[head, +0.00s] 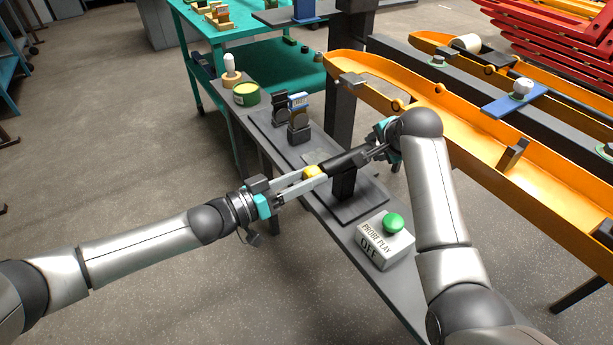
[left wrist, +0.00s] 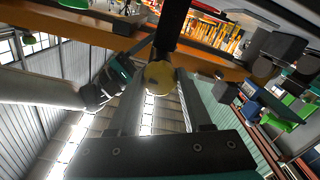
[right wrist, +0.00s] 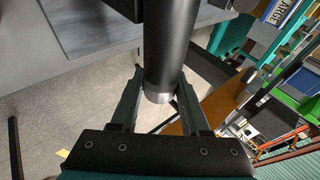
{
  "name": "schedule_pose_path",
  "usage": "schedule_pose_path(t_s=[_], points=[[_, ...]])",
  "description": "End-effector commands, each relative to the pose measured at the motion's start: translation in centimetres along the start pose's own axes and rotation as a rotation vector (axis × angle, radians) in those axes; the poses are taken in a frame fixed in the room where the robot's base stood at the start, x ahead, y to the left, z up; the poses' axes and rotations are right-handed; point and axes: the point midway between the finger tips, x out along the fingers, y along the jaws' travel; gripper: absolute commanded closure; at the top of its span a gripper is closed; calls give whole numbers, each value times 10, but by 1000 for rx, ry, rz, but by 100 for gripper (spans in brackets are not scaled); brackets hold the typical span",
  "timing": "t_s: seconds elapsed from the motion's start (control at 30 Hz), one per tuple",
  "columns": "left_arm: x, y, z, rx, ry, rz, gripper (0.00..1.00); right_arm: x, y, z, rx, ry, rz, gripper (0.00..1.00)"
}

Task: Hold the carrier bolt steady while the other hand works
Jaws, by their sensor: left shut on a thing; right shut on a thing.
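The carrier bolt (head: 345,162) looks like a dark rod lying roughly level, with a yellow knob (head: 314,172) at its left end. In the left wrist view the round yellow knob (left wrist: 159,77) sits between the fingers. My left gripper (head: 311,178) is shut on this yellow end. My right gripper (head: 376,149) is shut on the other end of the rod; its fingers flank the dark cylinder (right wrist: 166,45) and its bright metal tip (right wrist: 157,97). A dark post (head: 343,184) stands under the rod; whether they touch is unclear.
A white box with a green button (head: 394,222) reads "PROBE PLAY OFF" on the narrow grey bench. Dark blocks (head: 299,128), a green tin (head: 246,94) and a white-knobbed tool (head: 230,65) stand farther back. Orange rails (head: 460,140) run along the right. Floor is clear at left.

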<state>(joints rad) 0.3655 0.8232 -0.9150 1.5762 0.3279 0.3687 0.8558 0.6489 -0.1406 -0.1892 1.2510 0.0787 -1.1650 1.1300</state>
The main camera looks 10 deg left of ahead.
Motion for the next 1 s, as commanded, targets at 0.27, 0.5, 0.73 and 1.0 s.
schedule_pose_path(t_s=[0.27,0.5,0.73,1.0], points=[[2,-1,-3,-23,5,-2,100,-1,-2,3,0,-7,-4,100],[2,-1,-3,-22,5,-2,100,-1,-2,3,0,-7,-4,100],[1,-1,-2,-22,4,-1,30,-1,-2,3,0,-6,-4,100],[0,0,-1,-22,2,0,20,0,-2,2,0,-4,-4,100]])
